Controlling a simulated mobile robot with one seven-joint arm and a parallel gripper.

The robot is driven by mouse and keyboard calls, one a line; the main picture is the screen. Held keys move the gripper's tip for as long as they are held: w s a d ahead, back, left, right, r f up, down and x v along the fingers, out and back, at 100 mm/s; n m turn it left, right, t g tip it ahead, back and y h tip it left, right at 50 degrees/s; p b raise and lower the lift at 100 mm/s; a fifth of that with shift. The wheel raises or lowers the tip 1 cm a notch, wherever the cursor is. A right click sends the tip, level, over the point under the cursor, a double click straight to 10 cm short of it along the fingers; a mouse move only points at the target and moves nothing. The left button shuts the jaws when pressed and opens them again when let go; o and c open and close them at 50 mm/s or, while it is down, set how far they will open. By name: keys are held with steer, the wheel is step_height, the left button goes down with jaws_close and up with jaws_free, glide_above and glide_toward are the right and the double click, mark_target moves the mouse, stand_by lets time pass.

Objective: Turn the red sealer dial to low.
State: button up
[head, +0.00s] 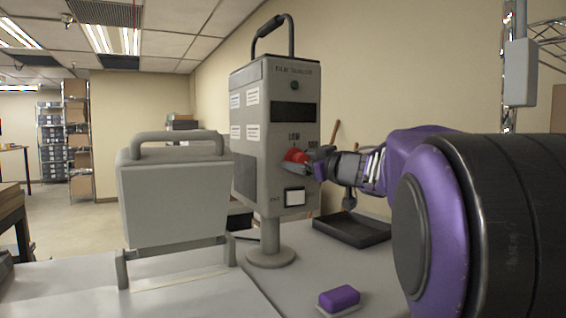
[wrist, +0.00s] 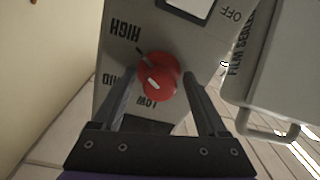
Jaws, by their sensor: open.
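The red sealer dial (head: 296,156) is on the front of the grey film sealer (head: 263,181), below its dark display. In the wrist view, the red dial (wrist: 159,78) shows between my fingers with a pale mark on its face. That view is upside down, with HIGH, MID and LOW printed around the dial and OFF farther off. I cannot tell for sure which label the dial points to. My gripper (head: 312,161) is open, one finger on each side of the dial. Whether the fingers touch it is unclear.
A lit white switch (head: 295,197) sits below the dial. A grey hinged cover (head: 175,200) stands at the left. On the table are a black tray (head: 352,231) and a purple block (head: 340,297) on a pale base. Shelves with boxes stand far left.

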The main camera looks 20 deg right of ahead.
jaws_close()
stand_by(0.3)
